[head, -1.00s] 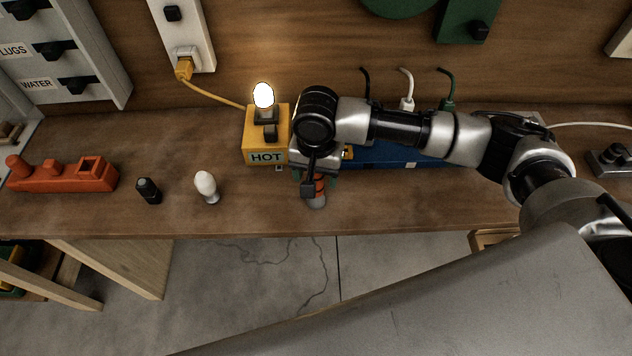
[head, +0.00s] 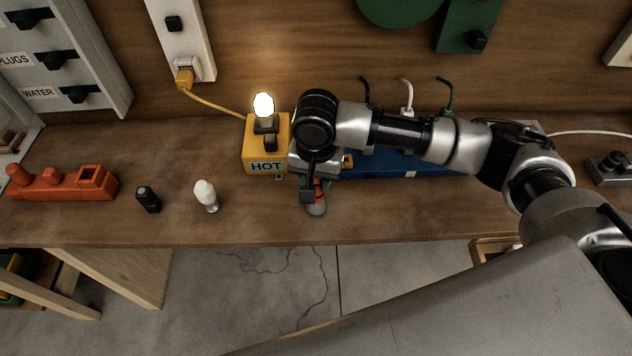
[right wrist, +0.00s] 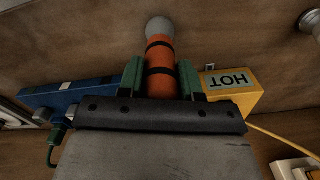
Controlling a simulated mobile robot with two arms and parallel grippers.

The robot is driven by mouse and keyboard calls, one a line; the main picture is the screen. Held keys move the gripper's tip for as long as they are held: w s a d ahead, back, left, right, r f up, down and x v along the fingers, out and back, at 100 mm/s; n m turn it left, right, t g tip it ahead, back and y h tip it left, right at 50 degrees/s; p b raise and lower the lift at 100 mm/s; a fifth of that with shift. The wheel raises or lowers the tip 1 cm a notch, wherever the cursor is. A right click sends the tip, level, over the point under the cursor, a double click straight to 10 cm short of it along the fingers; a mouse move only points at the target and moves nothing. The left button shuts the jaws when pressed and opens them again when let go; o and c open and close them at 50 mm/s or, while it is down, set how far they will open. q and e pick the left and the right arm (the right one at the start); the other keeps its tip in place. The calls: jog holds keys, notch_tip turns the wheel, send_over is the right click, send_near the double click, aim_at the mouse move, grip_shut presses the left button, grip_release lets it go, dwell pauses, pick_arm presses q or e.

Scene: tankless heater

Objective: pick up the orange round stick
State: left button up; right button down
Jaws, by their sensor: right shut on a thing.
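The orange round stick (right wrist: 161,55) has black bands and a grey rounded end, and shows between the green fingertips of my right gripper (right wrist: 161,78) in the right wrist view. The gripper is shut on it. In the head view my right gripper (head: 313,188) is over the bench near its front edge, and the stick (head: 317,207) shows only in part below it, its grey end visible. The rest of the stick is hidden by the gripper. I cannot tell whether it touches the bench. My left gripper is not in view.
A yellow HOT box (head: 255,153) with a lit bulb stands just left of my right gripper. A blue box (head: 400,162) lies behind the arm.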

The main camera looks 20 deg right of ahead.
notch_tip(320, 180, up, 3)
jog(key=shift+r, duration=0.1)
jog(key=s+a+r, duration=0.3)
jog(key=s+r, duration=0.3)
jog(key=s, duration=0.5)
jog(key=w+d+r+m+p, duration=0.1)
jog(key=w+p, duration=0.2)
jog(key=w+r+m+p, duration=0.1)
jog(key=w+p, duration=0.2)
jog(key=w+d+r+m+p, duration=0.1)
jog(key=w+p, duration=0.2)
jog(key=w, duration=0.1)
jog(key=shift+w+d+r, duration=0.1)
jog(key=shift+d+r, duration=0.25)
jog(key=shift+r, duration=0.05)
jog(key=w+d+f+m+p, duration=0.1)
jog(key=w+d+m+p, duration=0.2)
jog(key=w+d+p, duration=0.5)
jog(key=w+d, duration=0.1)
jog(key=d, duration=0.1)
jog(key=shift+w+d+f, duration=0.15)
jog(key=shift+d+f, duration=0.1)
jog(key=shift+d, duration=0.05)
